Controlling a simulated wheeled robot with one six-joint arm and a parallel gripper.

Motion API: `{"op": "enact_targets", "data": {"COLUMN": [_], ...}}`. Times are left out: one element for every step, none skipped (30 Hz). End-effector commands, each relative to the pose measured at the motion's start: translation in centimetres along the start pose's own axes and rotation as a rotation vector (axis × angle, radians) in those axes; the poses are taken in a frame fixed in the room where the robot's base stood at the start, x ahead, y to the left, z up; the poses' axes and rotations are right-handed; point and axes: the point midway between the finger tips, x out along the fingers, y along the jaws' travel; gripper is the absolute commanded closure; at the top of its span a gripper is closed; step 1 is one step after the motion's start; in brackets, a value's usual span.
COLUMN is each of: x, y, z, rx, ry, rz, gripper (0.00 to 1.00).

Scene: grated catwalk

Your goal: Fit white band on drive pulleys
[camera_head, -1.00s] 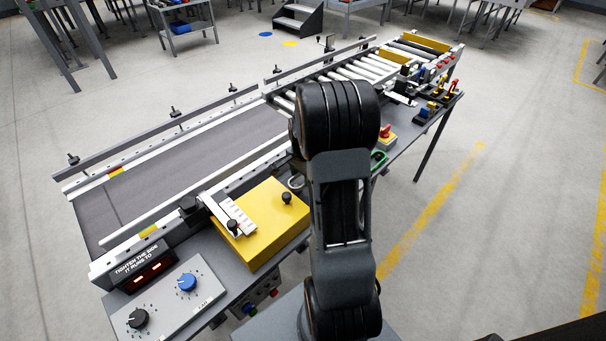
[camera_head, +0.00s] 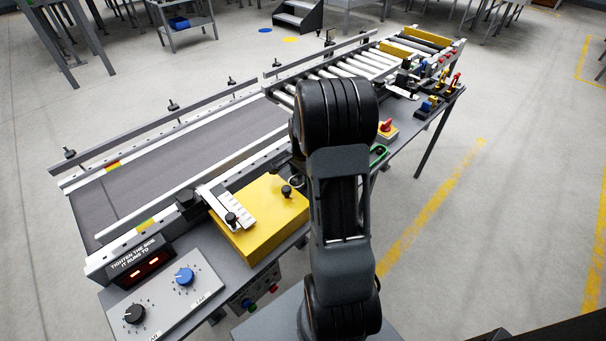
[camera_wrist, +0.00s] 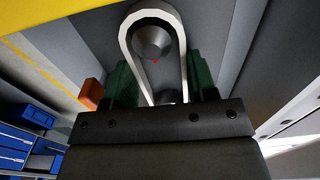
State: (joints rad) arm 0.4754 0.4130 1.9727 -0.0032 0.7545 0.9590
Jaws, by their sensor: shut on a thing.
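The white band (camera_wrist: 182,53) shows in the wrist view as a long loop. It encircles a round grey pulley (camera_wrist: 153,42), with a gap above the pulley; I cannot tell whether the band is seated on it. A second dark round part (camera_wrist: 172,97) sits inside the lower end of the loop, partly hidden by my gripper. My gripper (camera_wrist: 162,82) has green fingers on both sides of the band's lower part and is shut on it. In the head view my arm hides the gripper.
A yellow cover (camera_head: 264,214) with black knobs sits beside the conveyor belt (camera_head: 185,155). A panel with a blue dial (camera_head: 184,277) is at the front left. A red switch (camera_head: 387,126) and rollers (camera_head: 345,70) lie farther back. Floor right of the bench is clear.

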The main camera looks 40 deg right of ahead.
Motion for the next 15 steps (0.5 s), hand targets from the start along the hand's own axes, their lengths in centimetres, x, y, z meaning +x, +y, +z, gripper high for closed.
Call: {"op": "enact_targets", "data": {"x": [-0.01,-0.01,-0.01,-0.01,-0.01,-0.01,-0.01,-0.01,-0.01,-0.01,-0.01,-0.01,-0.01,-0.01,-0.01], "y": [0.0,0.0,0.0,0.0,0.0,0.0,0.0,0.0,0.0,0.0,0.0,0.0,0.0,0.0,0.0], "z": [0.0,0.0,0.0,0.0,0.0,0.0,0.0,0.0,0.0,0.0,0.0,0.0,0.0,0.0,0.0], "rx": [0.0,0.0,0.0,0.0,0.0,0.0,0.0,0.0,0.0,0.0,0.0,0.0,0.0,0.0,0.0], "ry": [0.0,0.0,0.0,0.0,0.0,0.0,0.0,0.0,0.0,0.0,0.0,0.0,0.0,0.0,0.0], "rz": [0.0,0.0,0.0,0.0,0.0,0.0,0.0,0.0,0.0,0.0,0.0,0.0,0.0,0.0,0.0], "gripper": [0.71,0.71,0.47,0.44,0.41,0.37,0.35,0.32,0.28,0.25,0.22,0.18,0.18,0.18,0.18]}}
